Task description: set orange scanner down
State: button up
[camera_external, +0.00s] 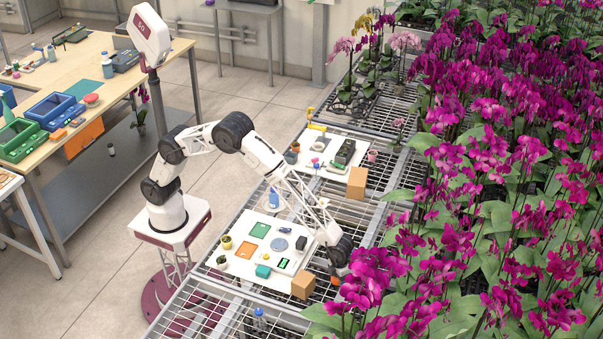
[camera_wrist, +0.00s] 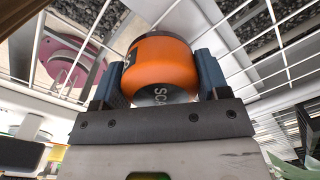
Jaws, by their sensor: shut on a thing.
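The orange scanner (camera_wrist: 160,68) is a rounded orange body with a dark band and partly visible white lettering. In the wrist view it sits between the two blue-grey fingers of my gripper (camera_wrist: 155,78), which is shut on it. In the external view my gripper (camera_external: 338,272) is low at the right of the white board (camera_external: 236,272), with a little orange showing beside it. The scanner is mostly hidden there. I cannot tell whether it touches anything below.
A cardboard box (camera_external: 303,285) stands close left of my gripper. The board holds a green square (camera_external: 260,230), an orange square (camera_external: 245,252), a grey disc (camera_external: 279,244) and a teal block (camera_external: 263,271). Magenta orchids (camera_external: 370,285) crowd the right. Open wire rack surrounds the board.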

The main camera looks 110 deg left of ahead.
jog(key=shift+f, duration=0.15)
jog(key=o, duration=1)
notch_tip(320, 180, up, 12)
jog(key=shift+s+r, duration=0.1)
jog(key=shift+r, duration=0.05)
dwell(0.4)
dwell(0.4)
